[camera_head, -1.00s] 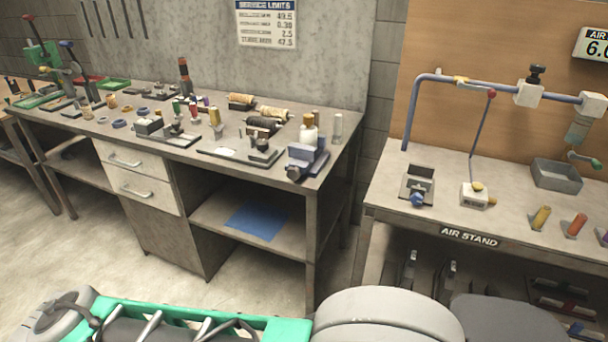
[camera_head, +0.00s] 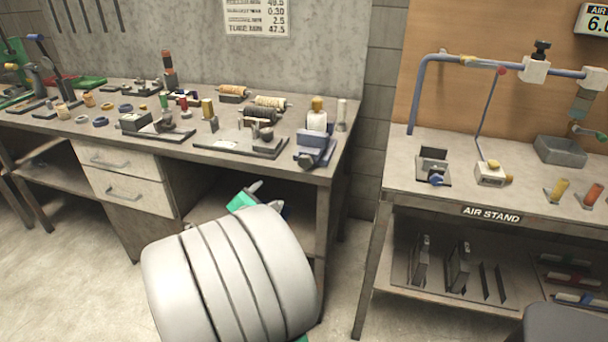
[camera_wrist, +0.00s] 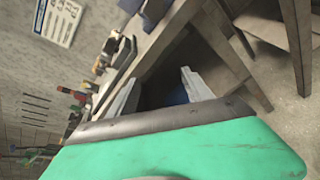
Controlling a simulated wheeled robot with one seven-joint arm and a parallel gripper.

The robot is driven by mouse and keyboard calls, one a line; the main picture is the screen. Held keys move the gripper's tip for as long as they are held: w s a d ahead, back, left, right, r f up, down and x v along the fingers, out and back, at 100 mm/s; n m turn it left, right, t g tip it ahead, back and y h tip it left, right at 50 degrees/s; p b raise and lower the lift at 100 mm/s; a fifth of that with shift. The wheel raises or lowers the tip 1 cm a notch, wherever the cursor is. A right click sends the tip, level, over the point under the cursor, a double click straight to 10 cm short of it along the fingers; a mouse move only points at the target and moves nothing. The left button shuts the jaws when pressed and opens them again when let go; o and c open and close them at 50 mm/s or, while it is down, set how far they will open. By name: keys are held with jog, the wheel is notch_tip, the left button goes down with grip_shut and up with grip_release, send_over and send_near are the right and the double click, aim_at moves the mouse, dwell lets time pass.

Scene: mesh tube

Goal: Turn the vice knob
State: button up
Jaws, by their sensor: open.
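A small blue-grey vice (camera_head: 316,146) stands at the right front corner of the grey workbench (camera_head: 62,131). Its dark round knob (camera_head: 303,160) faces the front edge. A bottle with a yellow cap (camera_head: 317,116) stands at its back. My gripper (camera_wrist: 158,92) is open and empty in the wrist view, its two pale fingers apart near the bench's edge and underside. I cannot pick out the vice's knob surely in the wrist view.
The air stand table (camera_head: 405,185) is at the right, past a gap. It bears a small grey device with a blue knob (camera_head: 436,180) and a pipe frame (camera_head: 418,90). Several small fixtures and spools crowd the workbench behind and left of the vice.

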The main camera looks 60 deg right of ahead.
aim_at(305, 163)
jog(key=s+d+r+n+h, duration=0.1)
jog(key=d+n, duration=0.1)
jog(key=d, duration=0.2)
jog(key=s+d+r+n+h, duration=0.1)
jog(key=d+n, duration=0.1)
jog(key=d, duration=0.2)
jog(key=s+d+r+n+h, duration=0.1)
jog(key=s+d+n, duration=0.1)
jog(key=d, duration=0.3)
jog(key=shift+s+r+g+h+b, duration=0.1)
jog(key=shift+r+g+h+b, duration=0.2)
jog(key=shift+g+b, duration=0.1)
grip_shut()
